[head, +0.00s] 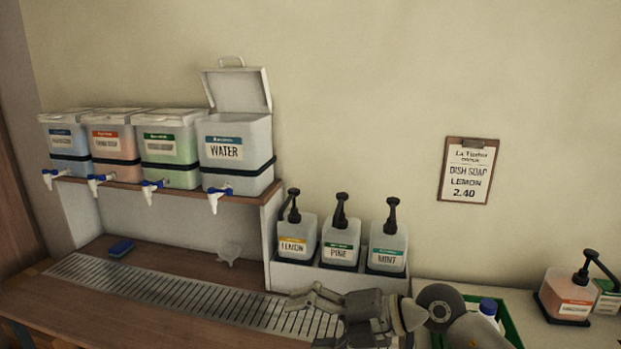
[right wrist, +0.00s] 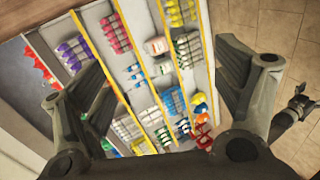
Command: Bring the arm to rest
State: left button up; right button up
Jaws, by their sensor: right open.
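My right arm comes in from the bottom right of the head view. Its grey gripper (head: 318,298) is in front of the white pump-bottle holder, above the right end of the metal drip grate (head: 190,295). In the right wrist view the two fingers of the right gripper (right wrist: 150,35) are spread wide apart, with nothing between them. Beyond them, well away, is a shelf unit (right wrist: 150,85) with rows of coloured products. My left gripper does not show in the head view.
Several drums with taps stand on a ledge; the water drum (head: 236,152) has its lid up. Pump bottles labelled lemon (head: 292,246), pine (head: 340,252) and mint (head: 388,253) stand behind the gripper. A green crate (head: 512,325) is behind the arm. A blue sponge (head: 121,248) lies left.

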notch_tip(320, 180, up, 9)
jog(key=s+a+m+t+y, duration=0.1)
jog(key=s+m+t+y, duration=0.1)
jog(key=m+t+y, duration=0.35)
jog(key=w+d+m+t+h, duration=0.3)
jog(key=d+m+t+h, duration=0.55)
jog(key=m+t, duration=0.4)
jog(key=s+d+f+m+g+h, duration=0.2)
jog(key=d+f+m+g+h, duration=0.1)
jog(key=d+f+m+h, duration=0.4)
jog(key=s+d+f+m+g+h, duration=0.2)
jog(key=d+f+m+g+h, duration=0.15)
jog(key=d+f, duration=0.45)
jog(key=s+a+f+m+g, duration=0.1)
jog(key=s+f+g, duration=0.5)
jog(key=s+f, duration=0.45)
jog(key=s+a+f+m+g, duration=0.1)
jog(key=s+f+g, duration=0.55)
jog(key=s, duration=0.75)
notch_tip(320, 180, down, 29)
jog(key=s, duration=0.1)
jog(key=s+d+f+g, duration=0.1)
jog(key=s+d+f, duration=0.2)
jog(key=s+f, duration=1.2)
jog(key=shift+s+d+n, duration=0.15)
jog(key=shift+s+n, duration=0.3)
jog(key=shift+s, duration=0.3)
